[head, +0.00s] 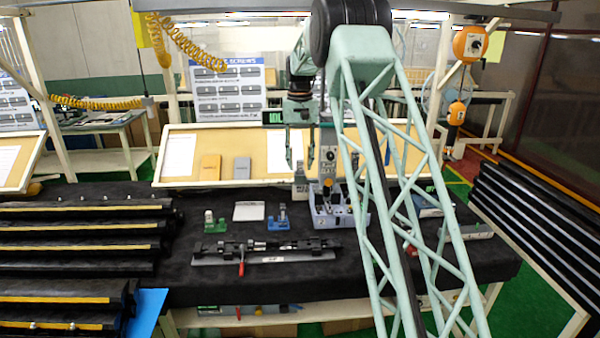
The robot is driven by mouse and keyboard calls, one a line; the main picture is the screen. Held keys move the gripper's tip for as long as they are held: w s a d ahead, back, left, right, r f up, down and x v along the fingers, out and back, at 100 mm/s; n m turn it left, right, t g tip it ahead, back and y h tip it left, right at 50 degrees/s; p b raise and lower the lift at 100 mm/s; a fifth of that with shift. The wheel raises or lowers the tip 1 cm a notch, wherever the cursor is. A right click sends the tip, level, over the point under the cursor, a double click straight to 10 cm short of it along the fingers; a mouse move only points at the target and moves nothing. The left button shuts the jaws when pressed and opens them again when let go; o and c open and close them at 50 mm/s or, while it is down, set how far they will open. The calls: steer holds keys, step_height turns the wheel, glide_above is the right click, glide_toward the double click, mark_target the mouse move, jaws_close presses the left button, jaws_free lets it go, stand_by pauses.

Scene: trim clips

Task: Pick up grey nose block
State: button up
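My gripper (300,164) hangs at the back of the black-covered table, pointing down. Its two fingers look spread apart, with nothing visible between them. A small grey block (300,186) shows just below the fingertips, beside a blue-grey fixture box (340,214). It may be the grey nose block, but it is too small to be sure. I cannot tell how far the fingertips are from it. My own green lattice arm covers much of the right side.
A green block (214,223), a pale flat plate (248,211) and a blue block (279,219) stand left of the box. A long dark rail fixture with a red handle (241,262) lies in front. Black racks (75,240) border the left.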

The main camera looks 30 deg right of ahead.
steer(key=shift+c, duration=0.6)
steer(key=c, duration=0.8)
steer(key=shift+r, duration=0.15)
steer(key=shift+c, duration=0.2)
steer(key=shift+r+b, duration=0.3)
steer(key=shift+r, duration=4.55)
